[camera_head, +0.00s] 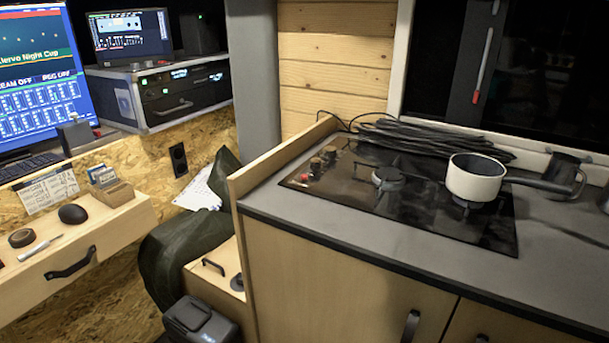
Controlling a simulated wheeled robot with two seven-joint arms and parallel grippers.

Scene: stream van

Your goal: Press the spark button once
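A small red button (303,177), which looks like the spark button, sits at the near left corner of the black glass cooktop (350,198). Dark control knobs (317,165) stand just behind it, along the cooktop's left edge. Nothing covers the red button from this view, but it is too small to tell whether it is pressed. Neither my left nor my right gripper is in view.
A white saucepan (475,178) stands on the right burner, its dark handle pointing right. Black cable (430,138) lies coiled behind the cooktop. A raised wooden edge (283,157) bounds the counter on the left. The grey counter front (400,245) is clear.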

